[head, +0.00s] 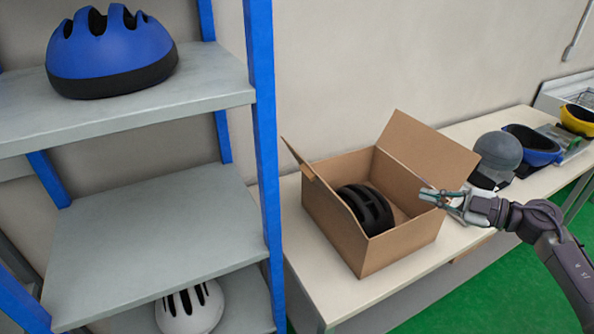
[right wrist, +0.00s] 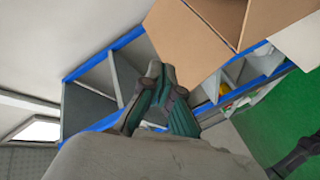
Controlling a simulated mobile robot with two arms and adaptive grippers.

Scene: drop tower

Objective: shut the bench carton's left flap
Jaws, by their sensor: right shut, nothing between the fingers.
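The bench carton (head: 390,250) is an open brown box on the bench. Its left flap (head: 299,161) stands up and leans outward, seen nearly edge-on. Its other flap (head: 430,150) stands raised on the far right side. A black helmet (head: 367,208) lies inside the carton. My right gripper (head: 431,197) is shut and empty, in front of the carton's right side in the head view; I cannot tell if it touches. In the right wrist view, its fingers (right wrist: 165,75) are close together below a carton panel (right wrist: 185,40). My left gripper is not in view.
A blue-posted shelf (head: 262,120) stands left of the carton, with a blue helmet (head: 112,55) and a white helmet (head: 190,308). Grey (head: 497,152), blue (head: 533,145) and yellow (head: 578,118) headgear sits on the bench (head: 375,296) to the right. The floor is green.

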